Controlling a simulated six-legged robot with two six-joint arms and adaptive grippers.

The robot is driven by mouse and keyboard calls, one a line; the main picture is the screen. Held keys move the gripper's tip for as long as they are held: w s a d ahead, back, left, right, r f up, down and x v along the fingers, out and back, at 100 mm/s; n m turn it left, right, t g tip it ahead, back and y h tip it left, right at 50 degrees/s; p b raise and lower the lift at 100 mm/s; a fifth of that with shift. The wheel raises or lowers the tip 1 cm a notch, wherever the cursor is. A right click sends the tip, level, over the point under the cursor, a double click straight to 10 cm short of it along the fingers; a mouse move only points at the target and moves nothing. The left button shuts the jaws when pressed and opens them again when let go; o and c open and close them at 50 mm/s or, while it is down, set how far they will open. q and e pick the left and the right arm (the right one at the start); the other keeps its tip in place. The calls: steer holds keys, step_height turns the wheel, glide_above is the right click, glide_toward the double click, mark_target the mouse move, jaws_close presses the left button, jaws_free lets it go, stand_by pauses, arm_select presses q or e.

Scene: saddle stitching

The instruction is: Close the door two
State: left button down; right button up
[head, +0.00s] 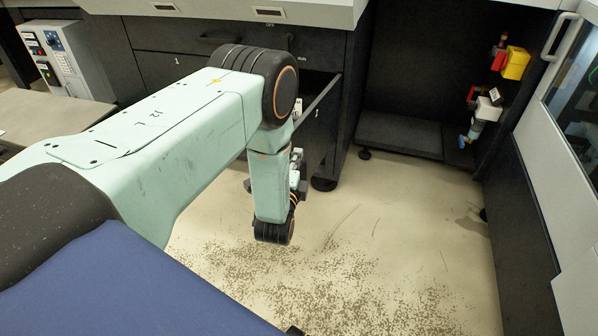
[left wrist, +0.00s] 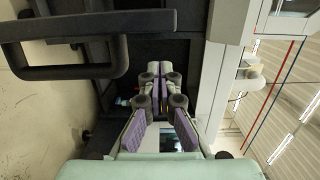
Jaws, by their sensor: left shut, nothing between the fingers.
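A dark cabinet door (head: 318,124) stands swung out from the black machine base, its edge toward me. My left gripper (head: 298,168) hangs beside this door, mostly hidden behind my own wrist. In the left wrist view, my left gripper (left wrist: 149,75) shows purple pads and is shut with nothing between its fingers. A thick black handle (left wrist: 60,73) on a dark panel lies left of the fingers, apart from them. My right gripper is not in view.
A closed front marked 1 (head: 160,66) is at the left. A dark open bay (head: 410,75) is at the back right, with a yellow fitting (head: 516,62) on its side wall. A windowed panel (head: 545,130) bounds the right. The speckled floor (head: 390,235) is clear.

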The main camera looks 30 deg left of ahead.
arm_select(q)
steer(key=shift+s+a, duration=0.15)
steer(key=shift+a, duration=1.15)
steer(key=shift+a, duration=0.15)
